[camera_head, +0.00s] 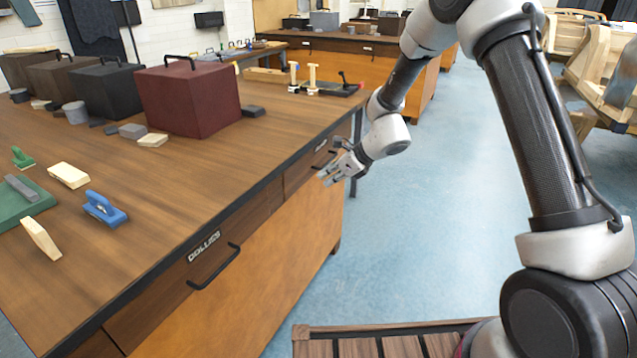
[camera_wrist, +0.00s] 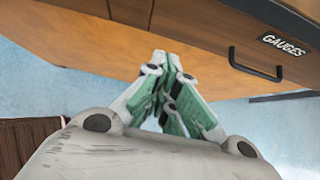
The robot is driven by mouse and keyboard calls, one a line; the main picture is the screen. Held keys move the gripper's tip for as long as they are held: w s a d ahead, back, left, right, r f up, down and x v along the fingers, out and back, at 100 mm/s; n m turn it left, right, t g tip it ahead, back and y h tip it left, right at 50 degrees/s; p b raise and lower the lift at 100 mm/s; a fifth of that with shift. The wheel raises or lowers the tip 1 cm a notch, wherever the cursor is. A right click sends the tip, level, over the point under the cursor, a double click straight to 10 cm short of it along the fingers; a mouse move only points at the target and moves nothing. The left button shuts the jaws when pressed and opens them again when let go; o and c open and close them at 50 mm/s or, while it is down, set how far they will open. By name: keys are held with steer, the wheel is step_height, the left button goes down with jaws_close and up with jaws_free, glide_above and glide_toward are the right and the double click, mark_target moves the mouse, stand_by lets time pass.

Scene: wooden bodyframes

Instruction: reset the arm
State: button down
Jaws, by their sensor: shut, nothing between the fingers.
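My arm reaches down from the upper right in the head view. My gripper (camera_head: 334,172) hangs over the blue floor, just right of the workbench edge, beside the drawer fronts. It is shut and empty. In the wrist view my gripper (camera_wrist: 165,62) shows its grey and green fingers closed together, pointing at the wooden front of the bench. A drawer with a dark handle (camera_wrist: 255,66) and a "GAUGES" label is to the right in that view. The fingers appear apart from the bench.
The workbench (camera_head: 130,205) fills the left, with a maroon box (camera_head: 188,97), a black box (camera_head: 105,95), a blue tool (camera_head: 104,209) and wooden blocks (camera_head: 69,175) on it. Another bench (camera_head: 330,62) stands behind. Wooden frames (camera_head: 603,75) stand at the right. The floor (camera_head: 440,200) between is clear.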

steer(key=s+d+r+n+g, duration=0.1)
steer(key=s+d+n+g, duration=0.45)
steer(key=s+n, duration=0.7)
steer(key=s+d+r+n+t+h, duration=0.5)
steer(key=s+d+r+n, duration=0.6)
steer(key=s+d+r, duration=1.3)
steer(key=d+h, duration=0.1)
steer(key=h, duration=0.1)
steer(key=shift+s+d+r+h, duration=0.25)
steer(key=shift+s+d+h, duration=0.1)
steer(key=shift+h, duration=0.05)
steer(key=shift+n, duration=0.25)
